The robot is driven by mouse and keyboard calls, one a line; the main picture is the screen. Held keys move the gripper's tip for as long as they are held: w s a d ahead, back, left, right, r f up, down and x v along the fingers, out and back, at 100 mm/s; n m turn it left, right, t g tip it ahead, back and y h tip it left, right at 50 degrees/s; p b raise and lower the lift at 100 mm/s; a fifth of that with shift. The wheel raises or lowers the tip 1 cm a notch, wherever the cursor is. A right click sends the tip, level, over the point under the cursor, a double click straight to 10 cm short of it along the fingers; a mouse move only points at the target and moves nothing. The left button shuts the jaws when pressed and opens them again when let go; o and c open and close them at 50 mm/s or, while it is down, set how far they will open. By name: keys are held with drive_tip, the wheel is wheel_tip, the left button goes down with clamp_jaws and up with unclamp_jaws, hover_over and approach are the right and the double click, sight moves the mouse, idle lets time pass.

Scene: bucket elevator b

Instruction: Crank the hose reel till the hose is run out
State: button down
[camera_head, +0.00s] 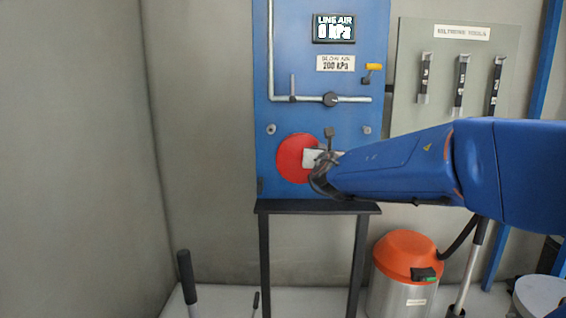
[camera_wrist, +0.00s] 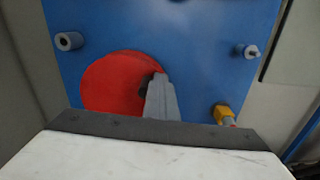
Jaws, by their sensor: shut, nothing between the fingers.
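The hose reel shows as a red disc (camera_head: 294,158) on the lower part of a blue panel. In the wrist view the red disc (camera_wrist: 112,84) fills the left centre. My gripper (camera_wrist: 159,78) is shut, its grey fingers overlapping the disc's right edge. A small dark part (camera_wrist: 146,88) shows beside the fingers; whether it is the crank handle or touches them I cannot tell. In the head view my wrist covers the disc's right side.
A tool board (camera_head: 409,88) hangs at right. An orange-topped vacuum (camera_head: 406,252) stands below my arm. The left wall is bare.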

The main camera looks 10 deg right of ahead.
drive_tip(key=w+a+r, duration=0.2)
drive_tip(key=a+r, duration=0.1)
drive_tip(key=a, duration=0.3)
drive_tip(key=w+a+f, duration=0.2)
drive_tip(key=a+f, duration=0.2)
drive_tip(key=a, duration=0.4)
drive_tip(key=shift+f, duration=0.35)
drive_tip(key=c, duration=1.2)
unclamp_jaws()
drive_tip(key=shift+s+a, duration=0.1)
drive_tip(key=shift+o, duration=0.2)
drive_tip(key=shift+r, duration=0.1)
drive_tip(key=shift+s, duration=0.1)
drive_tip(key=v, duration=0.6)
drive_tip(key=shift+s, duration=0.4)
drive_tip(key=shift+a, duration=0.1)
